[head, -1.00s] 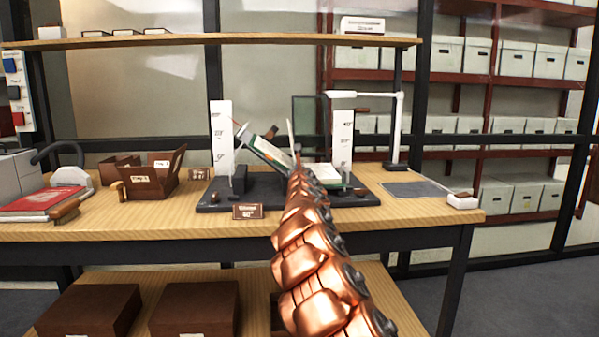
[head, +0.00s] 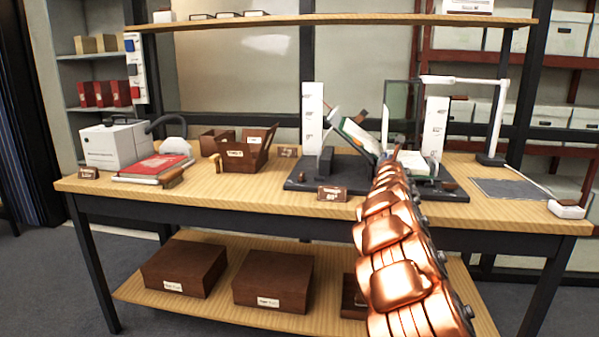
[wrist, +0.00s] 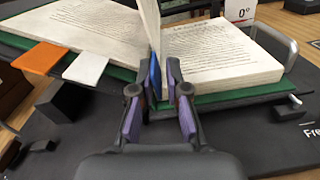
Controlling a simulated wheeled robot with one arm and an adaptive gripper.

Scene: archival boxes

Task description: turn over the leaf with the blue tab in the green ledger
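The green ledger (wrist: 240,95) lies open on a dark cradle, its left half tilted up and its page blocks on both sides. It also shows in the head view (head: 358,136), partly behind my arm. One leaf (wrist: 150,25) stands nearly upright between the two halves. Its blue tab (wrist: 155,76) lies between the fingertips of my gripper (wrist: 162,80), which are close together on both sides of it. An orange tab (wrist: 40,57) and a white tab (wrist: 85,68) stick out from the left half. In the head view, my arm hides my gripper.
White scale posts (head: 313,120) and a dark upright panel (head: 402,105) stand by the cradle (head: 300,183). A brown tray (head: 245,158), a red book (head: 158,165) and a white machine (head: 115,145) are left. A grey mat (head: 508,188) and a white lamp (head: 497,120) are right.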

